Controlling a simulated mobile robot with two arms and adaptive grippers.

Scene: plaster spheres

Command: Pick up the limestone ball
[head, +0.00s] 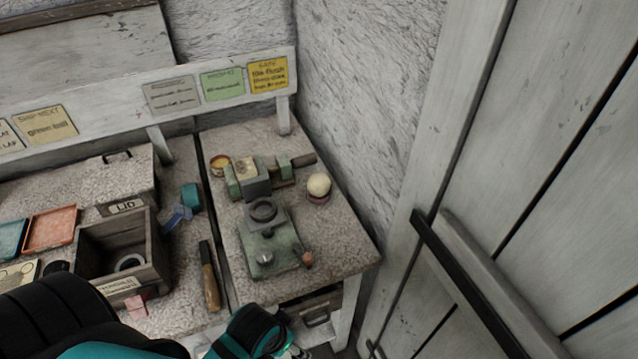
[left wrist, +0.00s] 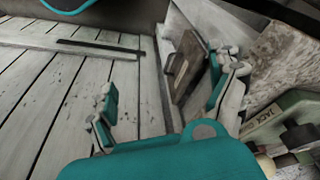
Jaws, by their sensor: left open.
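A cream-white ball (head: 319,184), apparently the limestone ball, rests on a small reddish ring stand (head: 318,198) near the right edge of the bench. My left gripper is at the bottom of the head view (head: 288,348), in front of the bench and well short of the ball. Its fingers are mostly cut off there. In the left wrist view my left gripper (left wrist: 165,90) has its fingers spread wide with nothing between them. The ball is not visible in that view. My right gripper is not in view.
A green vise (head: 255,178) stands left of the ball, and a green jack (head: 270,245) in front. A wooden crate (head: 105,265), a wood-handled tool (head: 209,280) and trays lie left. A drawer (head: 318,312) is under the bench front. A plank door (head: 530,180) stands right.

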